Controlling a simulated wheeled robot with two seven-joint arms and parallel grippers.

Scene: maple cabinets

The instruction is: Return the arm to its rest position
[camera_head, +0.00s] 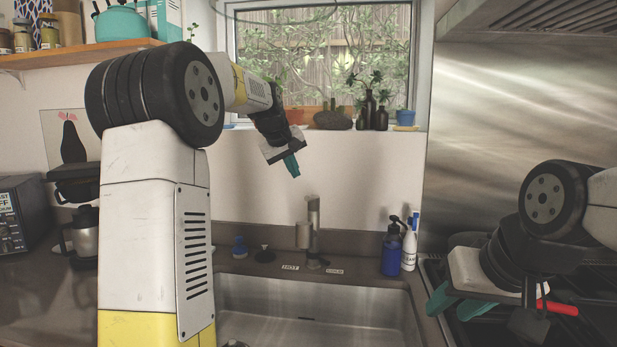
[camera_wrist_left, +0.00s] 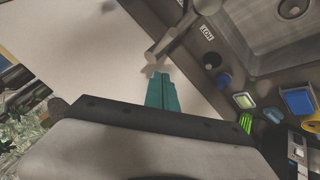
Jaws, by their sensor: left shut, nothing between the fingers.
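My left arm rises at the left of the head view and bends over toward the window. Its left gripper (camera_head: 292,166) hangs in the air above the sink area, tilted down to the right, with teal fingers. In the left wrist view the fingers (camera_wrist_left: 162,91) are together with nothing between them. My right gripper (camera_head: 451,311) is low at the right of the head view, over the stove. Its two teal fingers are apart and no object shows between them.
A steel sink (camera_head: 310,299) with a tap (camera_head: 313,222) lies ahead. Blue (camera_head: 391,252) and white (camera_head: 409,246) bottles stand at its right. Bottles and pots line the window sill (camera_head: 345,128). A shelf (camera_head: 80,52) is at upper left. The stove (camera_head: 590,318) is at right.

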